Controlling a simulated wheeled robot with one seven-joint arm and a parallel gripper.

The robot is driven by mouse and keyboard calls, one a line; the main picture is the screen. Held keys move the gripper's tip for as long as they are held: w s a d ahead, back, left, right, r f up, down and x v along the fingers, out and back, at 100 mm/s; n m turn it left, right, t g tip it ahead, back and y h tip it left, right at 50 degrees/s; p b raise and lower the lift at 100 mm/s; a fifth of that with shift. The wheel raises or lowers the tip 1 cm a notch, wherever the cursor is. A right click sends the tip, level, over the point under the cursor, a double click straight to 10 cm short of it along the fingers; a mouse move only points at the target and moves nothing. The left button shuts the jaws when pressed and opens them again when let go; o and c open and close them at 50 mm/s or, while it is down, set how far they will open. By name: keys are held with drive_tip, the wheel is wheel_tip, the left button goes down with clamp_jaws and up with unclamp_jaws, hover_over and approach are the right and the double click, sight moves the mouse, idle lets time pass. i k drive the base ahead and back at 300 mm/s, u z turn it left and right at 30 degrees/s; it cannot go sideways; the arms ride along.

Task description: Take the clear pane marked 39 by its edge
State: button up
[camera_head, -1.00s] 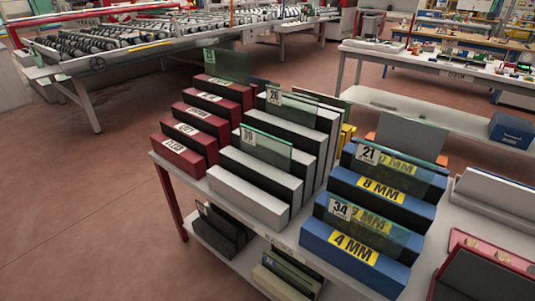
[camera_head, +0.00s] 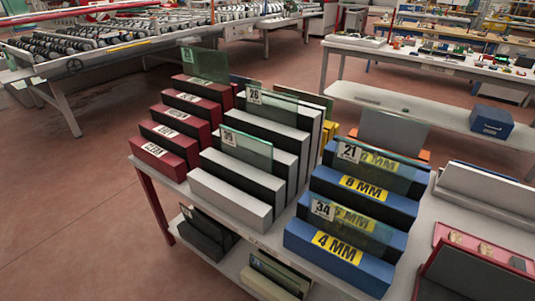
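The clear pane marked 39 (camera_head: 250,151) stands upright on edge in the white-and-black slotted rack (camera_head: 228,197) at the middle of the table. Its number label is at its upper left corner, and its lower edge is hidden in the rack. Pane 26 (camera_head: 285,112) stands behind it in the same rack. Panes 21 (camera_head: 385,168) and 34 (camera_head: 355,227) stand in the blue rack (camera_head: 338,264) to the right. My gripper is not in view.
A red rack (camera_head: 160,158) with another greenish pane (camera_head: 205,65) stands at the left. A red tray (camera_head: 478,252) and a dark case lie at the right. More racks sit on the lower shelf (camera_head: 225,267). Open floor (camera_head: 70,210) lies to the left.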

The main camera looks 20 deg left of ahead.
sight(256, 152)
drive_tip(key=z, duration=2.6)
drive_tip(key=k, duration=2.05)
drive_tip(key=u, duration=1.65)
drive_tip(key=i, duration=0.15)
drive_tip(key=u, duration=0.55)
